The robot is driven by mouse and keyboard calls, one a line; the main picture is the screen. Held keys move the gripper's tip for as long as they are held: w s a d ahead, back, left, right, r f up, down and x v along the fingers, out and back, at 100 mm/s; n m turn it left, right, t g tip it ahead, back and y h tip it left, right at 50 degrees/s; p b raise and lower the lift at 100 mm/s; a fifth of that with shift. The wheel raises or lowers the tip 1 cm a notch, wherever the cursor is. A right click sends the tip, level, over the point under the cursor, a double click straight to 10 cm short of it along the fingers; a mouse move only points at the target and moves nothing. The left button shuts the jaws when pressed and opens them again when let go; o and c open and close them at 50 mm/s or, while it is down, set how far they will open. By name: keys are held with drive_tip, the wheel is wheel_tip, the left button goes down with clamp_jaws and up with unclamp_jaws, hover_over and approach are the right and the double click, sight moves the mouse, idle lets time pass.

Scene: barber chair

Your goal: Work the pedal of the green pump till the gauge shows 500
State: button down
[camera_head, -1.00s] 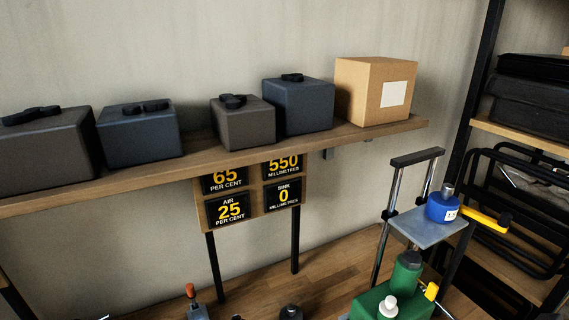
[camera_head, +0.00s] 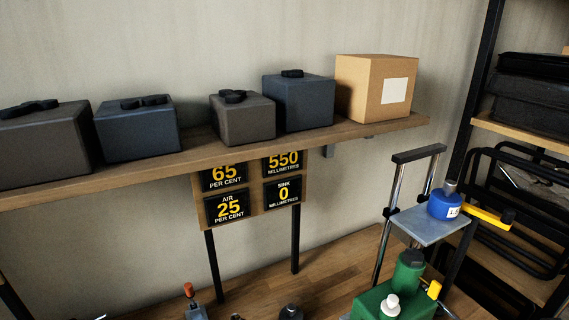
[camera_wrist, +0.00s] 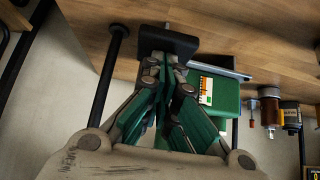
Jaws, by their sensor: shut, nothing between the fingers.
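The green pump (camera_head: 380,303) stands at the lower right in the head view, cut off by the frame edge. In the wrist view a green body (camera_wrist: 225,97) with a white and orange label looks like part of it. My gripper (camera_wrist: 162,62) is shut and empty, its fingertips close to a black pad (camera_wrist: 168,41) that may be the pedal; I cannot tell whether they touch. The display board (camera_head: 253,190) reads 65 per cent, 550 millimetres, air 25 per cent and sink 0 millimetres. Its upper labels are hidden by the shelf. No panel reads 500.
A wooden shelf (camera_head: 300,147) with dark boxes and a carton (camera_head: 376,88) crosses above the board. A grey platform (camera_head: 430,228) bears a blue cylinder (camera_head: 444,206).

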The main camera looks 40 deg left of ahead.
drive_tip(key=shift+f, duration=0.1)
wheel_tip(320, 180, down, 7)
drive_tip(key=a+b, duration=0.1)
drive_tip(key=b, duration=0.5)
drive_tip(key=shift+w, duration=0.15)
idle(0.3)
drive_tip(key=shift+b, duration=0.3)
drive_tip(key=shift+w+a+f+b, duration=0.1)
drive_tip(key=shift+a+f+b, duration=0.15)
drive_tip(key=shift+f+b, duration=0.35)
drive_tip(key=shift+w+a+f+b, duration=0.1)
drive_tip(key=shift+a+f+b, duration=0.15)
drive_tip(key=shift+f+b, duration=0.3)
idle(1.5)
